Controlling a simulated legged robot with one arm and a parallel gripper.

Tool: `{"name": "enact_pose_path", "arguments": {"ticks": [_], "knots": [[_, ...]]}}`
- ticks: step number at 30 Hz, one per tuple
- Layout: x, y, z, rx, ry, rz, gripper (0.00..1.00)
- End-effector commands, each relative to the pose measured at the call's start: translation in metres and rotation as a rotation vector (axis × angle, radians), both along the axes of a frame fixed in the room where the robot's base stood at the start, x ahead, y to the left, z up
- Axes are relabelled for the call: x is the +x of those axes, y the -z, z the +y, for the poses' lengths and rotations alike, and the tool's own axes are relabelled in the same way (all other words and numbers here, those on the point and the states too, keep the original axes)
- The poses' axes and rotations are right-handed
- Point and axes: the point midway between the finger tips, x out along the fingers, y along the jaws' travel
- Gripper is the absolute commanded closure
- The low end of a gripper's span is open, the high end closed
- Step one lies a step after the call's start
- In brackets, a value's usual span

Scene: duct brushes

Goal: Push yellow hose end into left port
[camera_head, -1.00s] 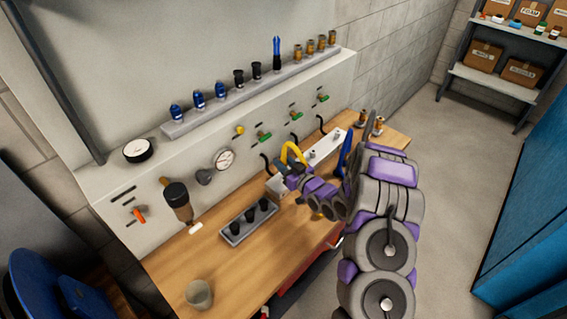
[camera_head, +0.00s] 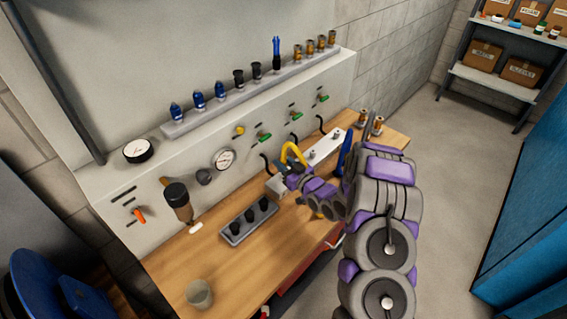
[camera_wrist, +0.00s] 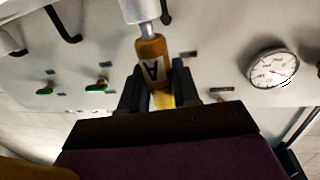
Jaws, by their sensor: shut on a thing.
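My gripper (camera_wrist: 158,88) is shut on the yellow hose end (camera_wrist: 152,62), which carries a white label with the letter A. In the wrist view, the tip of the hose end meets a silver metal stem (camera_wrist: 148,30) under a pale cylinder; how far it is seated I cannot tell. In the head view, the yellow hose (camera_head: 292,150) arches up over my gripper (camera_head: 287,181), at the left end of the pale port block (camera_head: 326,147). My gripper and wrist hide the left port there.
A black holder (camera_head: 236,238) with several black fittings stands on the wooden bench left of my gripper. Black hooks, green valves and a gauge (camera_head: 223,159) are on the panel behind. A blue tool (camera_head: 344,153) stands right of the block.

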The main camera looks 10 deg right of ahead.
Motion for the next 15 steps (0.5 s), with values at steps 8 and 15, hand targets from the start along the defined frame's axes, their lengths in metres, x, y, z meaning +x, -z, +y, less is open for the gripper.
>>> {"name": "enact_pose_path", "arguments": {"ticks": [8, 15], "knots": [[0.0, 0.0044, 0.0001, 0.0, 0.0, 0.001, 1.0], [0.0, 0.009, 0.0, 0.0, 0.0, 0.001, 1.0]]}}
